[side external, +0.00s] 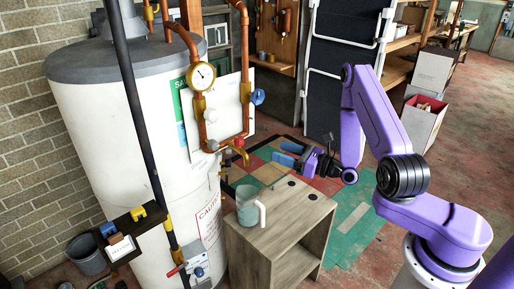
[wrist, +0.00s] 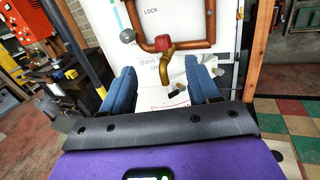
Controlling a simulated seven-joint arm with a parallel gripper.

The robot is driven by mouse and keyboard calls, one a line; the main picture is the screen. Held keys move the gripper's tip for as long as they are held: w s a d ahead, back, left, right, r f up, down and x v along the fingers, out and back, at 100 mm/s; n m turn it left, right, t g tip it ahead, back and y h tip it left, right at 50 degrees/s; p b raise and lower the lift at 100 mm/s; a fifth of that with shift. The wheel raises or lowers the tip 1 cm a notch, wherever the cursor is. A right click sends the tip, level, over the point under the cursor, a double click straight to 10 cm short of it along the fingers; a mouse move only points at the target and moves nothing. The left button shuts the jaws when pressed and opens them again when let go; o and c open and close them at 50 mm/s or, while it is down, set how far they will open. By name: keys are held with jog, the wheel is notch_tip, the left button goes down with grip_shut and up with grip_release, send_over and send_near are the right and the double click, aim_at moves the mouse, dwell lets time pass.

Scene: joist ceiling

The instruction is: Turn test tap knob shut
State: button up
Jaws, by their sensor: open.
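The brass test tap (side external: 240,154) hangs from the copper pipework in front of the white tank. In the wrist view the tap's spout (wrist: 166,66) points down, with a red knob (wrist: 163,42) on top. The knob's exact angle is hard to read. My gripper (side external: 284,152) is to the right of the tap, apart from it, above the wooden cabinet. In the wrist view its blue fingers (wrist: 160,68) are spread wide and empty, with the tap showing between and beyond them.
A clear jug (side external: 247,208) stands on the wooden cabinet (side external: 285,226) below the tap. A pressure gauge (side external: 201,76), a blue knob (side external: 258,96) and a grey knob (wrist: 127,36) sit on the pipes. A black pipe (side external: 136,100) runs down in front of the tank (side external: 95,130).

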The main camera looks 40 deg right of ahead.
aim_at(239, 141)
jog(key=w+d+n+g+y, duration=0.1)
jog(key=d+n+g+y, duration=0.2)
jog(key=d+n+y, duration=0.15)
jog(key=shift+m, duration=0.35)
jog(key=x, duration=1.7)
jog(key=shift+w+d+f, duration=0.15)
jog(key=shift+w+f, duration=0.15)
jog(key=shift+f, duration=0.1)
